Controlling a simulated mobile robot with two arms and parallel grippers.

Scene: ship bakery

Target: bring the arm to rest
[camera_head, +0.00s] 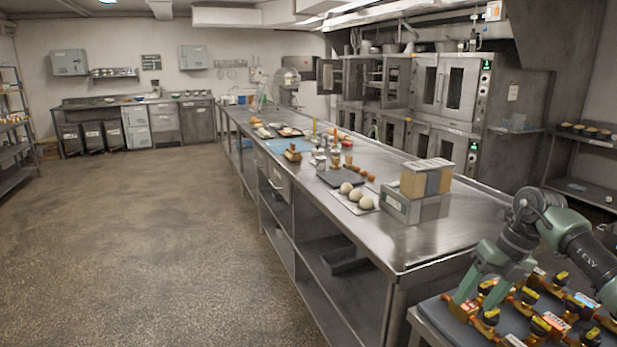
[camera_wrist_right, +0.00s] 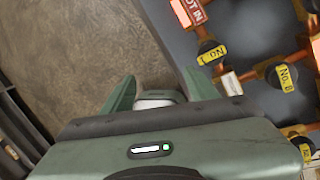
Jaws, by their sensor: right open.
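My right arm comes in from the right in the head view. Its green gripper (camera_head: 478,292) points down at the left part of a panel with copper pipes and several yellow-tagged valves (camera_head: 541,325). In the right wrist view the two green fingers of the gripper (camera_wrist_right: 160,92) stand apart. A small pale rounded shape (camera_wrist_right: 160,98) shows between them at the palm; I cannot tell what it is. The floor lies beyond the fingers in that view, and the tagged valves (camera_wrist_right: 283,77) are to their right. My left gripper is not in view.
A long steel table (camera_head: 440,235) runs away from the panel. It carries a box on a scale (camera_head: 426,180), dough balls on a tray (camera_head: 356,198) and several utensils. Ovens (camera_head: 446,85) line the back right. The floor (camera_head: 140,240) at left is clear.

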